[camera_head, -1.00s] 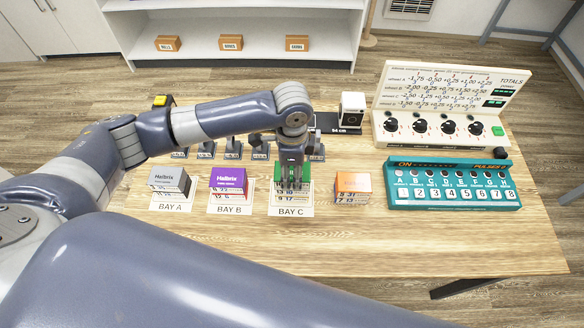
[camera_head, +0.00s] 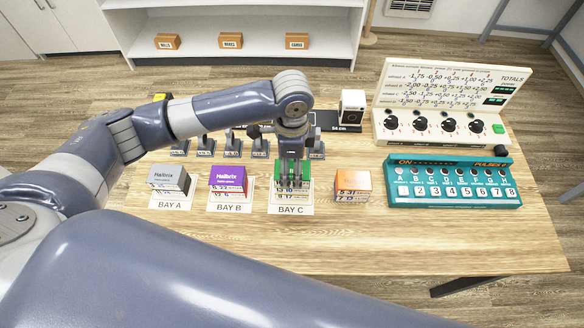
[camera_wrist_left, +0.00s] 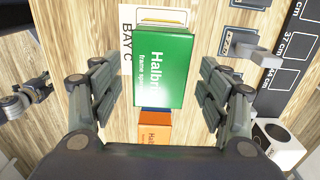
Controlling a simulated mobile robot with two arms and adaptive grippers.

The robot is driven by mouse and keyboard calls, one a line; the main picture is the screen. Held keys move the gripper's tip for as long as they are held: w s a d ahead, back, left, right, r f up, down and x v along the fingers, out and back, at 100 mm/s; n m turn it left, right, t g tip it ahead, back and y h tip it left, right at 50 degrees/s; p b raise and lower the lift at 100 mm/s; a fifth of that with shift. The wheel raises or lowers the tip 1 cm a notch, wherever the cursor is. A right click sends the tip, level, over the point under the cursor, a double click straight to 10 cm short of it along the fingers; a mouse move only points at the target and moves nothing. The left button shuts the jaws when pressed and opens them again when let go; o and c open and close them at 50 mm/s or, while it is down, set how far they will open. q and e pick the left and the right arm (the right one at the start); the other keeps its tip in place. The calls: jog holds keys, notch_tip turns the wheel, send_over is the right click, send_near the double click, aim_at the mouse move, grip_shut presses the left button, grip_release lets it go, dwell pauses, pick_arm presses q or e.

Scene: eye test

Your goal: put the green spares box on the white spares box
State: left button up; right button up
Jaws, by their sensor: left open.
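The green spares box (camera_head: 279,186) is on the BAY C card, partly hidden by my left gripper (camera_head: 292,184). In the left wrist view, its lettered green top (camera_wrist_left: 163,72) lies between the spread, open fingers of my left gripper (camera_wrist_left: 160,98). I cannot tell whether the fingers touch it. No box with a clearly white top shows. A grey-topped box (camera_head: 168,178) with a pale front stands at BAY A. A dark, jointed part at the left edge of the left wrist view looks like my right gripper (camera_wrist_left: 36,88); its opening is unclear.
A purple box (camera_head: 228,179) stands at BAY B, and an orange box (camera_head: 353,183) stands right of BAY C, near the gripper. A teal button panel (camera_head: 454,184) and a dial board (camera_head: 446,129) fill the right side. The table front (camera_head: 330,240) is clear.

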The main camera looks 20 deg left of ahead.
aim_at(292, 170)
pick_arm(q)
notch_tip(292, 170, up, 10)
jog(key=b, duration=0.1)
dwell(0.6)
